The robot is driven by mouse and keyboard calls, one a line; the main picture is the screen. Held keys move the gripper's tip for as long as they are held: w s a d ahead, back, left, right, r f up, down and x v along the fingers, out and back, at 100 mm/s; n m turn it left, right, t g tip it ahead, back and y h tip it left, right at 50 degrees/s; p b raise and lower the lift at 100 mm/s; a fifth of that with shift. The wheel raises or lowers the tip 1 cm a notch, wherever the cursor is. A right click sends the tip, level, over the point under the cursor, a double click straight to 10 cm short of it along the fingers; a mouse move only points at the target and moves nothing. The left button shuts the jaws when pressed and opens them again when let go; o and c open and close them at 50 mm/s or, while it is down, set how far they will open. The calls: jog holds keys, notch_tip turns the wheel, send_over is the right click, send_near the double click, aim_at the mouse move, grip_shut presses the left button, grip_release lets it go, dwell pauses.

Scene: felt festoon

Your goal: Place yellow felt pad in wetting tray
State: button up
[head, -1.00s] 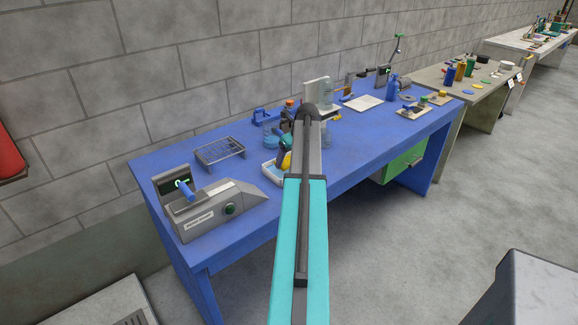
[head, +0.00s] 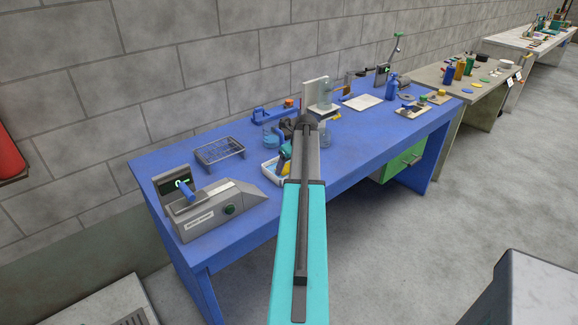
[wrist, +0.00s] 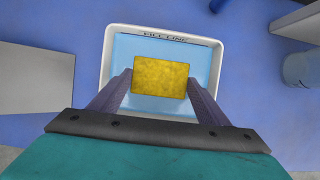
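The yellow felt pad (wrist: 160,76) is a flat mottled rectangle in the middle of the wrist view. My gripper (wrist: 160,80) has one finger against its left edge and one against its right edge. The white wetting tray (wrist: 213,38), with light blue inside and a "FILL LINE" mark at its far wall, lies directly below the pad. I cannot tell whether the pad touches the tray's inside. In the head view the tray (head: 268,169) stands on the blue bench, partly hidden by my arm.
On the blue bench (head: 240,250), a grey device (head: 208,210) and a wire rack (head: 218,150) stand left of the tray.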

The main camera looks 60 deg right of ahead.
jog(key=o, duration=0.4)
jog(key=shift+o, duration=0.2)
jog(key=shift+r, duration=0.1)
jog(key=b+v, duration=0.2)
jog(key=v, duration=1)
dwell(0.8)
